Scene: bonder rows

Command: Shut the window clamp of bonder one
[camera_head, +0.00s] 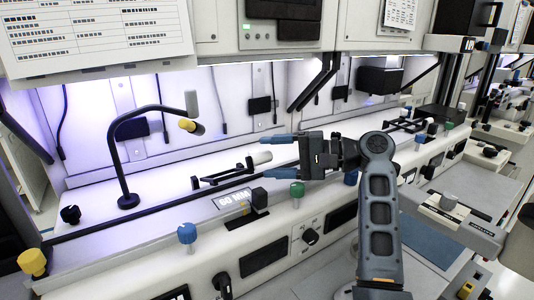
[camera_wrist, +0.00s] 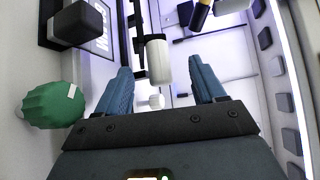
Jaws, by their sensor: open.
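The window clamp (camera_head: 222,176) of the near bonder is a low black bar frame on the white deck, left of my gripper. A pale cylindrical grip (camera_head: 262,157) stands at its right end. My gripper (camera_head: 265,156) is open, its two blue fingers pointing left toward that grip. In the wrist view the pale grip (camera_wrist: 158,60) shows between the fingertips of my gripper (camera_wrist: 160,66), with gaps on both sides; I see no contact. Whether the clamp is fully raised or lowered I cannot tell.
A green knob (camera_head: 297,190) stands close below my gripper, and a blue knob (camera_head: 187,233) is nearer the front. A curved black lamp arm (camera_head: 118,150) with a yellow-tipped head rises at left. A label plate (camera_head: 232,197) lies in front of the clamp. Another bonder continues at right.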

